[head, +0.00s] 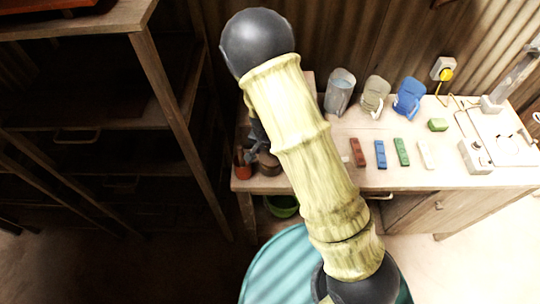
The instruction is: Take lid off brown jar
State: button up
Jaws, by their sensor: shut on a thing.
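A small brown jar (268,164) stands at the left end of the wooden workbench, partly hidden by my arm. My dark gripper (260,145) is just above the jar, pointing down, and mostly hidden behind my arm. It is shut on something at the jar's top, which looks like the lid. The lid's outline is too small and dark to make out, and I cannot tell whether it still touches the jar.
A reddish pot (243,168) stands left of the jar. Dark shelves (165,90) stand left.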

notch_tip(320, 180, up, 16)
jog(key=shift+f+b, duration=0.15)
jog(key=shift+b, duration=0.2)
jog(key=shift+f, duration=0.1)
